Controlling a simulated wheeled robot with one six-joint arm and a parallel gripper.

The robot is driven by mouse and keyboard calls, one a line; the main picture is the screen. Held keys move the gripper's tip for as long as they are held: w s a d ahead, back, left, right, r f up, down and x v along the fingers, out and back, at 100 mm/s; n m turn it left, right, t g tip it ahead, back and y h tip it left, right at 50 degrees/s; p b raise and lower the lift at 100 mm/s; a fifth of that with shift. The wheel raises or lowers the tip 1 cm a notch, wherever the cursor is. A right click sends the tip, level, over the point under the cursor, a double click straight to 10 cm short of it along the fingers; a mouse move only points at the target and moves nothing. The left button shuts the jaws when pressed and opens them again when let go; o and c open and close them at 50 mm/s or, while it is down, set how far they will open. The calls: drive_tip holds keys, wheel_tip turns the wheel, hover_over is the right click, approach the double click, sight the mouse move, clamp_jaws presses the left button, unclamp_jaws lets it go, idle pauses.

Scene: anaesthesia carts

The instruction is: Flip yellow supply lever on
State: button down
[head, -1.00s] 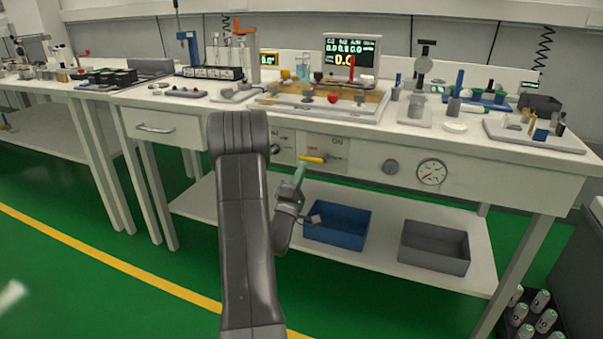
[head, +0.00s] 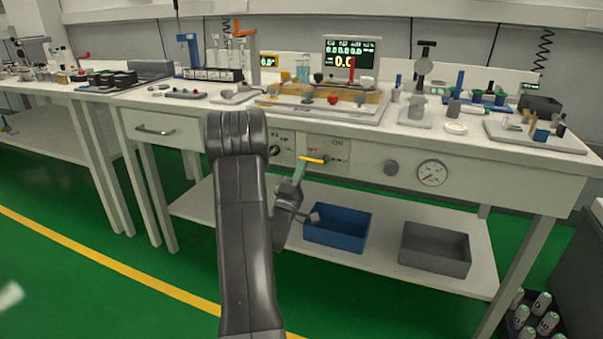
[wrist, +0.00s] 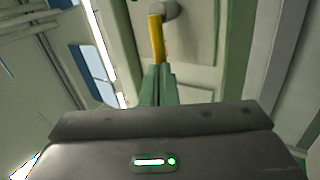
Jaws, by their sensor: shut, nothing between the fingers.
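The yellow supply lever (head: 313,160) sits on a panel on the bench front, under an "ON" mark. In the head view it points left and lies close to level. In the wrist view the lever (wrist: 157,38) runs from its grey pivot toward my fingertips. My gripper (head: 299,170) is shut with nothing between its fingers. Its green fingertips are just below the lever's free end in the head view. In the wrist view the shut fingers (wrist: 158,80) overlap or meet the lever's tip; I cannot tell whether they touch.
A blue bin (head: 337,228) and grey bin (head: 434,249) stand on the lower shelf. The bench top (head: 480,135) above holds many instruments.

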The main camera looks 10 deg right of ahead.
drive_tip(key=shift+r+m, duration=0.1)
drive_tip(key=shift+m, duration=0.3)
drive_tip(key=r+m+g+h+p, duration=0.1)
drive_tip(key=r+m+g+p, duration=0.1)
drive_tip(key=m+g, duration=0.2)
drive_tip(key=d+r+m+g+h+p, duration=0.1)
drive_tip(key=m+g, duration=0.3)
drive_tip(key=m, duration=0.5)
drive_tip(key=s+r+m+g+p, duration=0.1)
drive_tip(key=r+m+g+p, duration=0.2)
drive_tip(key=m, duration=0.4)
drive_tip(key=shift+s+d+r+g+h, duration=0.1)
drive_tip(key=shift+d+r+g+h, duration=0.1)
drive_tip(key=shift+d+g+h, duration=0.3)
